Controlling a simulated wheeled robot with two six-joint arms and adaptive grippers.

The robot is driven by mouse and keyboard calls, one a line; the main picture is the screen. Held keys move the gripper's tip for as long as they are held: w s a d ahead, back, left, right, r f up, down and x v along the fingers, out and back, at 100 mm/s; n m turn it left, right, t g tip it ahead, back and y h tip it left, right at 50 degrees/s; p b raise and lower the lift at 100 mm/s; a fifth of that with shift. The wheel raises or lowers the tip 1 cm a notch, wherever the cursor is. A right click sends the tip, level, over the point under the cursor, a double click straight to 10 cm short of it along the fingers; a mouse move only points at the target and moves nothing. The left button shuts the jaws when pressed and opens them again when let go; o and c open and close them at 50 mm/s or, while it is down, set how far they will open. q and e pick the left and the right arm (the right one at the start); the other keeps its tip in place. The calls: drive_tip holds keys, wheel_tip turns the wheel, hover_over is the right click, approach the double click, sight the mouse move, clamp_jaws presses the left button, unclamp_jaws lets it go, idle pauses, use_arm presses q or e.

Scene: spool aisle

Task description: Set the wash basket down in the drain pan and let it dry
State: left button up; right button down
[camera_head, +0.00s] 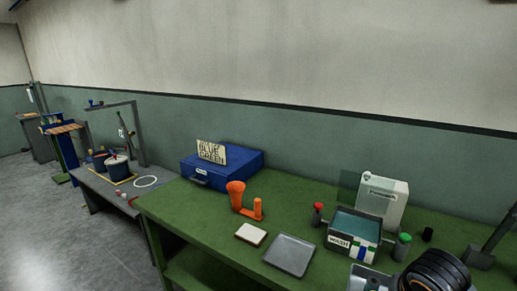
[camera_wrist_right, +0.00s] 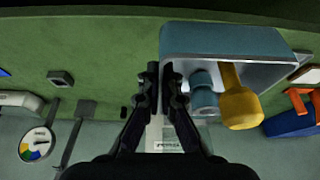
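The drain pan (camera_head: 290,254) is a shallow grey tray lying empty on the green bench. The wash basket (camera_head: 366,279) is a grey box at the bottom edge of the head view, partly cut off. In the right wrist view the basket (camera_wrist_right: 225,38) is a blue-grey box with a pale rim; a teal cylinder (camera_wrist_right: 203,95) and a yellow knob-shaped part (camera_wrist_right: 240,104) show at its opening. My right gripper (camera_wrist_right: 166,72) is closed at the basket's rim and appears to grip it; part of the contact is hidden. My left gripper is out of view.
The WASH tank (camera_head: 355,232) with teal liquid stands right of the pan, between red-topped and green-topped bottles. A white jug (camera_head: 383,200) is behind it. A white pad (camera_head: 251,234), orange holder (camera_head: 237,193) and blue case (camera_head: 225,168) lie left of the pan.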

sight(358, 289)
drive_tip(key=shift+w+a+f+n, duration=0.15)
drive_tip(key=shift+w+f, duration=0.05)
drive_tip(key=shift+w, duration=0.2)
drive_tip(key=shift+w+a+f+n, duration=0.1)
drive_tip(key=shift+w+f+n, duration=0.1)
drive_tip(key=shift+w, duration=0.2)
drive_tip(key=w+a+f, duration=0.1)
drive_tip(key=w, duration=0.1)
drive_tip(key=w+a+f+n, duration=0.1)
drive_tip(key=w+a, duration=0.1)
drive_tip(key=w+a+f+n+y, duration=0.1)
drive_tip(key=w, duration=0.1)
drive_tip(key=shift+a+f, duration=0.3)
drive_tip(key=shift+f, duration=0.1)
drive_tip(key=w+a+f+n, duration=0.1)
drive_tip(key=a, duration=0.1)
drive_tip(key=w+a+f+n, duration=0.1)
drive_tip(key=a, duration=0.1)
drive_tip(key=w+a+n+y, duration=0.1)
drive_tip(key=a, duration=0.1)
drive_tip(key=shift+a+f, duration=0.3)
drive_tip(key=shift+f, duration=0.1)
drive_tip(key=shift+w+a+t, duration=0.1)
drive_tip(key=shift+a+t, duration=0.2)
drive_tip(key=shift+a, duration=0.15)
